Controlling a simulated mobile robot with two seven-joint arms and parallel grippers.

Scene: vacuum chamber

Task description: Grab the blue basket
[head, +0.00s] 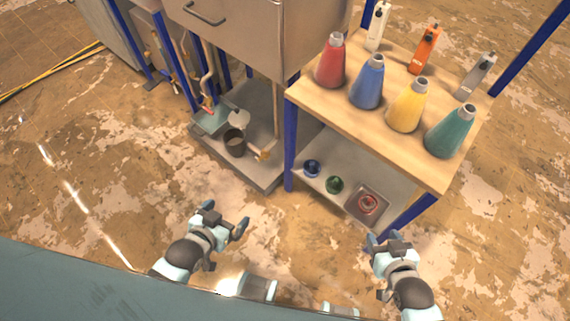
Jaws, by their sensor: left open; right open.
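The blue basket (312,168) looks like a small round dark-blue container on the lower shelf (322,152) of the wooden-topped table, near its left end. My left gripper (224,217) is open and empty over the floor, in front and to the left of the shelf, apart from the basket. My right gripper (389,238) is open and empty, near the front right of the shelf and also apart from the basket.
A green basket (334,184) sits beside the blue one, and a red one (367,204) lies in a grey tray (383,212). A blue table leg (290,145) stands just left. The tabletop (330,110) above carries several colored flasks. Open floor lies in front.

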